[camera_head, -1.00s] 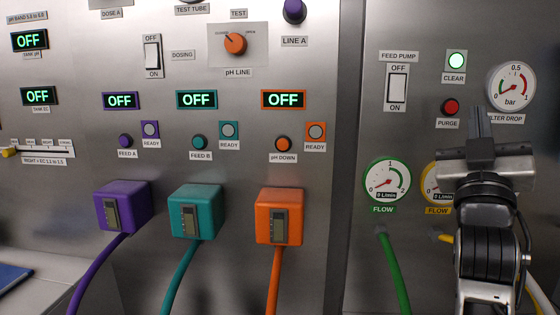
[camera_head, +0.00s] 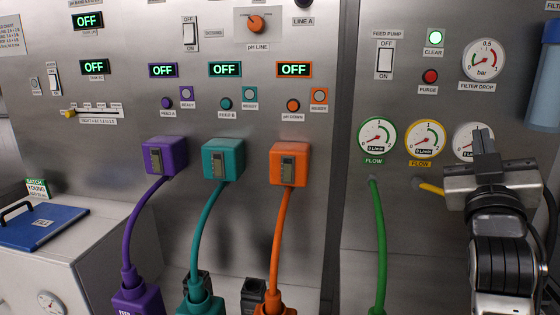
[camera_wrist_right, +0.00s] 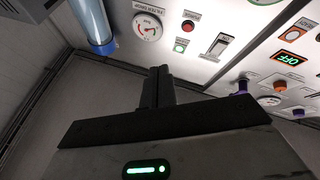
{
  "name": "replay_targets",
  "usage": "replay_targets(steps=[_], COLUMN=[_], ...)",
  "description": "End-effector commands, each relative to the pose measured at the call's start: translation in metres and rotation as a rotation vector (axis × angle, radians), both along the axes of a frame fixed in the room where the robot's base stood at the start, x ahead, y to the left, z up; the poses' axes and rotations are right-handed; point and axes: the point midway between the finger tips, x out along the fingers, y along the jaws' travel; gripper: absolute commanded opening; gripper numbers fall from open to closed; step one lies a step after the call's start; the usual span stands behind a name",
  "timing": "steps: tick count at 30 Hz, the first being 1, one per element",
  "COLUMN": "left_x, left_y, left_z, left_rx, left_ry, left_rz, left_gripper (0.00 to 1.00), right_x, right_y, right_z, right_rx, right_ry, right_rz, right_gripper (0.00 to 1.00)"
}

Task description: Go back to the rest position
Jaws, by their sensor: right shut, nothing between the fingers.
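My right gripper (camera_head: 483,142) is at the right of the head view, in front of the steel panel and over part of the rightmost flow gauge. Its fingers are together and empty, pointing up. In the right wrist view the gripper (camera_wrist_right: 157,75) shows its closed fingers against a dark grey wall, apart from the panel. My left gripper is in neither view.
The panel (camera_head: 350,220) carries the feed pump switch (camera_head: 385,60), the red purge button (camera_head: 430,76) and flow gauges (camera_head: 377,138). Purple, teal and orange (camera_head: 289,163) boxes with hoses stick out. A blue-lidded bin (camera_head: 40,228) stands at left. A blue cylinder (camera_head: 546,85) is at right.

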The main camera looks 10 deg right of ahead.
Motion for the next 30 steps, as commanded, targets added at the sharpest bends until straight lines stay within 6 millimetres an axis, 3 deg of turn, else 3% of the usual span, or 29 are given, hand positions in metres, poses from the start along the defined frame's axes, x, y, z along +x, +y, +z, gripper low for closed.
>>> replay_targets(steps=[8, 11, 15, 18, 24, 30], left_x=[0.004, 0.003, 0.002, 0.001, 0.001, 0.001], left_y=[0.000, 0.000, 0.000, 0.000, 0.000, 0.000], left_z=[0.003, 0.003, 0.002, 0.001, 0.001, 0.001], left_rx=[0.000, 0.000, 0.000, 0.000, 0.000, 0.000], left_ry=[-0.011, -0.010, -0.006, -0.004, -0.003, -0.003], left_rz=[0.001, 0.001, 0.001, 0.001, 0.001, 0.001], left_gripper=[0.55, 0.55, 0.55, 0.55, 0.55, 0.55], right_x=[0.008, 0.001, -0.033, -0.069, -0.134, -0.190], right_y=[0.024, 0.040, 0.073, 0.095, 0.127, 0.149], right_z=[-0.102, -0.156, -0.249, -0.303, -0.364, -0.397], right_rx=[0.149, 0.224, 0.359, 0.442, 0.550, 0.620], right_ry=[0.309, 0.479, 0.793, 1.003, 1.298, 1.516], right_rz=[0.100, 0.144, 0.210, 0.244, 0.279, 0.299], right_gripper=[0.00, 0.00, 0.00, 0.00, 0.00, 0.00])
